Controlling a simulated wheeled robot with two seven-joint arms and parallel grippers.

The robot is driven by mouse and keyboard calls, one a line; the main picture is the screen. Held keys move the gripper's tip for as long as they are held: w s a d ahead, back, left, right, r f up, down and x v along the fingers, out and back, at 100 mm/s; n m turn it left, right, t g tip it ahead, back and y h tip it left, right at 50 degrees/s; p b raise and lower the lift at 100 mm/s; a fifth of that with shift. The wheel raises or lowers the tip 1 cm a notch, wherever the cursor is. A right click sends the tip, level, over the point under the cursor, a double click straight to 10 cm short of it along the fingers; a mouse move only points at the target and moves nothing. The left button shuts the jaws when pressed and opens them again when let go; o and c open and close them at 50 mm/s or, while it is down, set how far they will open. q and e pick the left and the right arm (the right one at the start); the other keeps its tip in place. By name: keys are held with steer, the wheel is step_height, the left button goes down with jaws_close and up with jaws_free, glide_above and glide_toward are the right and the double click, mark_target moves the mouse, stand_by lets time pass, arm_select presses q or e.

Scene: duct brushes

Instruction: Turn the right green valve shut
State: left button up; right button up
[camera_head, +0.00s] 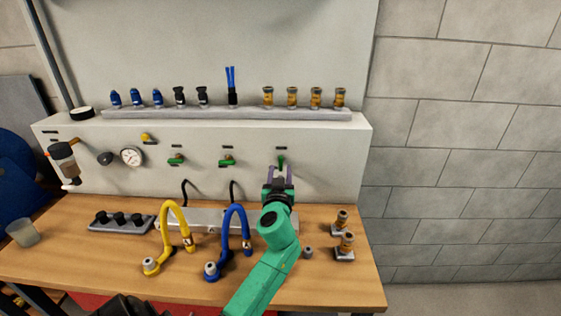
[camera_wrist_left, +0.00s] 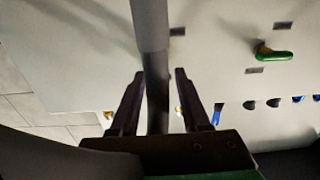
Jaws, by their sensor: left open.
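The right green valve (camera_head: 281,161) is on the front panel of the wall unit, and its green handle looks upright. Two other green valves, the left one (camera_head: 177,160) and the middle one (camera_head: 228,161), have handles lying roughly level. My left gripper (camera_head: 280,174) is open, its fingers pointing at the right valve from just below and in front; contact cannot be told. In the left wrist view its fingers (camera_wrist_left: 158,95) are apart, with a grey and dark bar between them, and the right valve is not clear. The middle valve (camera_wrist_left: 275,54) shows there to the right. My right gripper is not in view.
A ledge (camera_head: 225,114) above the valves holds several blue, black and brass fittings. A gauge (camera_head: 132,156) is left of the valves. Yellow (camera_head: 171,225) and blue (camera_head: 232,220) hoses stand on the wooden table (camera_head: 345,292). Brass fittings (camera_head: 346,243) stand at the right.

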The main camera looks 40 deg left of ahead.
mark_target(281, 162)
arm_select(q)
steer(key=shift+x, duration=1)
steer(key=shift+w+a+r, duration=0.1)
steer(key=shift+w+a, duration=0.2)
steer(key=shift+w, duration=0.05)
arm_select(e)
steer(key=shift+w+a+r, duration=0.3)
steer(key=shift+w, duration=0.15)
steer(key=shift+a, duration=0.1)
arm_select(q)
jaws_close()
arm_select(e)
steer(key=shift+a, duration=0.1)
